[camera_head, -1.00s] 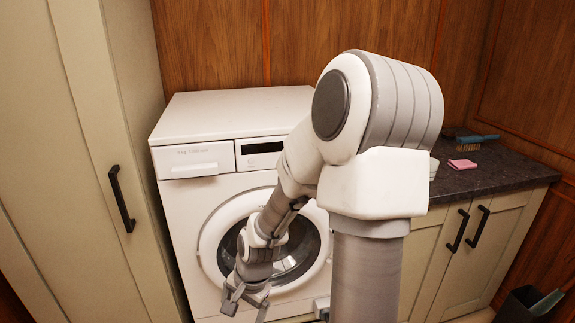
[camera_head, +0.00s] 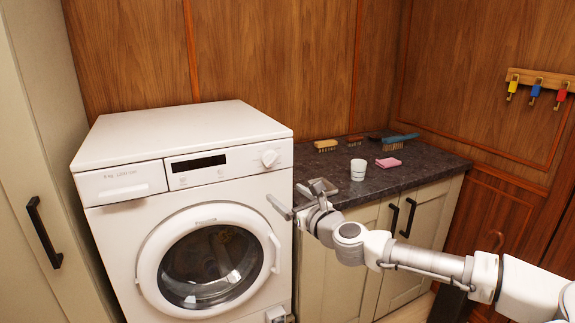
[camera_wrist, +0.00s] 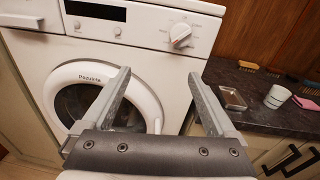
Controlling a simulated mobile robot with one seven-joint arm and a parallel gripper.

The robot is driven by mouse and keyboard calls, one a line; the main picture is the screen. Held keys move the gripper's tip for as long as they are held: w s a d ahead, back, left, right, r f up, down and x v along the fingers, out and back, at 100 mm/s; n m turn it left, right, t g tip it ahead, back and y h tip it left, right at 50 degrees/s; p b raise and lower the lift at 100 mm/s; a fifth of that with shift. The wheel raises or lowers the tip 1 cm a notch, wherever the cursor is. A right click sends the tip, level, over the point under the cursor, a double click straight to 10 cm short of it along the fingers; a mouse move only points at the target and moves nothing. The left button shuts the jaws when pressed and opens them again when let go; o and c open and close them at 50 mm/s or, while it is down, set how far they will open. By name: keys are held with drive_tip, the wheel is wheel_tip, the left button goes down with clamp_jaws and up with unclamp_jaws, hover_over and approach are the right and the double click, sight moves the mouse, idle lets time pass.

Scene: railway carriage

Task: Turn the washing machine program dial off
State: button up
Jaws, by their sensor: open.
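The white washing machine (camera_head: 120,225) stands at the left in the head view, its round door closed. Its program dial (camera_head: 269,158) is a white knob at the upper right of the front panel. The dial also shows in the wrist view (camera_wrist: 181,35), ahead of the fingers, with its ridge tilted. My gripper (camera_head: 291,202) is open and empty, in front of the machine's right side, below the dial and apart from it. In the wrist view my gripper (camera_wrist: 160,82) has its two fingers spread wide with nothing between them.
A tall cabinet (camera_head: 25,130) borders the left. Hooks (camera_head: 540,85) hang on the right wall.

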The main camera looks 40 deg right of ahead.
sight(273, 163)
drive_tip(key=shift+m+h, duration=0.7)
drive_tip(key=shift+m, duration=0.1)
drive_tip(key=d+x, duration=0.1)
drive_tip(key=x, duration=0.4)
drive_tip(key=d+r+x, duration=0.1)
drive_tip(key=x, duration=0.5)
drive_tip(key=r+x, duration=0.1)
drive_tip(key=x, duration=0.4)
drive_tip(key=shift+s+d+b, duration=0.15)
drive_tip(key=shift+d+b, duration=0.15)
drive_tip(key=shift+d, duration=0.15)
drive_tip(key=c, duration=1.4)
drive_tip(key=shift+o, duration=0.2)
drive_tip(key=shift+n, duration=0.4)
